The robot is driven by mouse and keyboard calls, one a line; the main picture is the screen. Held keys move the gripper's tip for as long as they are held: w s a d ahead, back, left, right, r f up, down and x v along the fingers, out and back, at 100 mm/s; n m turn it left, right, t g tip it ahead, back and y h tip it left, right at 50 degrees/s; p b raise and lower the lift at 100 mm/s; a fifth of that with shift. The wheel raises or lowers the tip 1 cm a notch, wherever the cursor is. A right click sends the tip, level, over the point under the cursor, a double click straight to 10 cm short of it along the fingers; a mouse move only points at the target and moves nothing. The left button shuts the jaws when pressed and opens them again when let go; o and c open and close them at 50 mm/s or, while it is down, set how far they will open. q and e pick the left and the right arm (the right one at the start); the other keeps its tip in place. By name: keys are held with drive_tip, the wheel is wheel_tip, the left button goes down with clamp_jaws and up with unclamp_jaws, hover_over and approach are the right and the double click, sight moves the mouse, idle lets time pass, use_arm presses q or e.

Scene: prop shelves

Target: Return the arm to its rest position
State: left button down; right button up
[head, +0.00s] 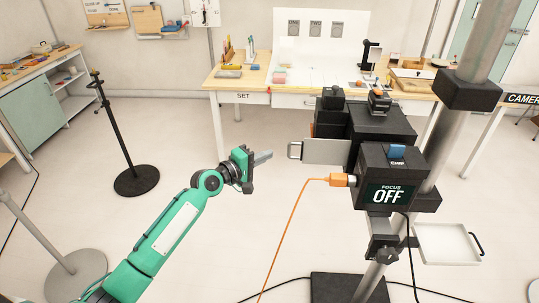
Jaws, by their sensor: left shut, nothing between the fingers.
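My left arm (165,233) is green and reaches in from the bottom left. My left gripper (262,158) is shut and empty, raised in front of the body to the left of a black camera rig. Its fingers point right, toward the grey flap on the rig, and look apart from it. My right gripper does not show.
The black camera rig (372,150) on a metal pole carries a "FOCUS OFF" box (391,180) with an orange cable plugged in. A grey flap (325,151) sticks out left. A white tray (446,243) hangs lower right. A black stand (137,179) is at left.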

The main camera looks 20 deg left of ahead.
use_arm(q)
drive_tip(key=shift+a, duration=0.15)
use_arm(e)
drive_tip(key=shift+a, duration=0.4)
use_arm(q)
drive_tip(key=shift+f, duration=0.1)
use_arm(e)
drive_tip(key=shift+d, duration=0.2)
